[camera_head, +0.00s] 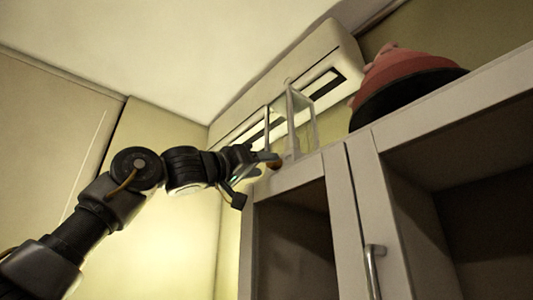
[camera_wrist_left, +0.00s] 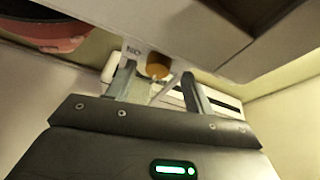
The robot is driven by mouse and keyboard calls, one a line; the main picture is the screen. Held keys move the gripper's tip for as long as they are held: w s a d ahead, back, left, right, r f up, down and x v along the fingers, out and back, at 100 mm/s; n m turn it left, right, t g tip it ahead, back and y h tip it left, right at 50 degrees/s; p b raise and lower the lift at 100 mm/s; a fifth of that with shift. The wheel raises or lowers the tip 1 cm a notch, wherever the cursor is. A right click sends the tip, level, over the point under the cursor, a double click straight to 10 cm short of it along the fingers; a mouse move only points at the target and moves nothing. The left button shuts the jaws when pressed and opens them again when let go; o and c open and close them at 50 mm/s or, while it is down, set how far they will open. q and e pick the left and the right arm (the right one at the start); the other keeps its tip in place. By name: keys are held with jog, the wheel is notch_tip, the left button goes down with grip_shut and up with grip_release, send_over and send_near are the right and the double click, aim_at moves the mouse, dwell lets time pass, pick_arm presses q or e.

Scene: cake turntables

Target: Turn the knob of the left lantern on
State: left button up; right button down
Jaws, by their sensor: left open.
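A glass-sided lantern with a pale frame (camera_head: 291,124) stands on top of the cabinet at the front edge. Its round orange-brown knob (camera_head: 274,162) faces my left gripper (camera_head: 262,163). In the left wrist view the knob (camera_wrist_left: 158,64) sits between the open fingers of my left gripper (camera_wrist_left: 159,72), near the fingertips. Whether a finger touches it I cannot tell. An upside-down "ON" label (camera_wrist_left: 133,50) is beside the knob. My right gripper is not in view.
A pink cake (camera_head: 408,66) on a dark turntable (camera_head: 400,98) stands right of the lantern. A white wall unit (camera_head: 325,50) is behind. The cabinet (camera_head: 345,215) has open dark compartments and a metal handle (camera_head: 374,268). The left side is free.

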pick_arm(q)
jog(key=shift+w+d+r+p, duration=0.45)
jog(key=shift+d+r, duration=0.05)
jog(key=shift+d, duration=0.05)
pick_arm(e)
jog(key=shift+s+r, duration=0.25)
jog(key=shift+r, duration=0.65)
